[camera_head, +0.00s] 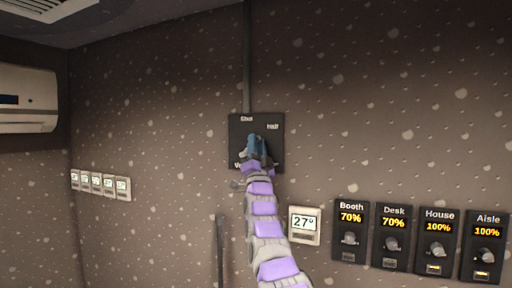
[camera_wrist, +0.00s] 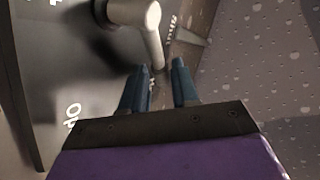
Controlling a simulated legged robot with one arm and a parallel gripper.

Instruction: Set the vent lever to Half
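The vent lever panel (camera_head: 236,125) is a black plate on the wall in the head view. It reads "Half" at upper right, with a small label at top and a partly covered one at lower left. My gripper (camera_head: 255,141) is in front of the plate and hides its middle. In the wrist view the lever (camera_wrist: 152,32) is a pale grey bar on a round hub. Its free end lies at the gap between the blue fingertips of my gripper (camera_wrist: 161,68). The fingers are apart; I cannot tell whether they touch the lever. Which label the lever points at is unclear.
A dark conduit (camera_head: 247,60) runs above the panel.

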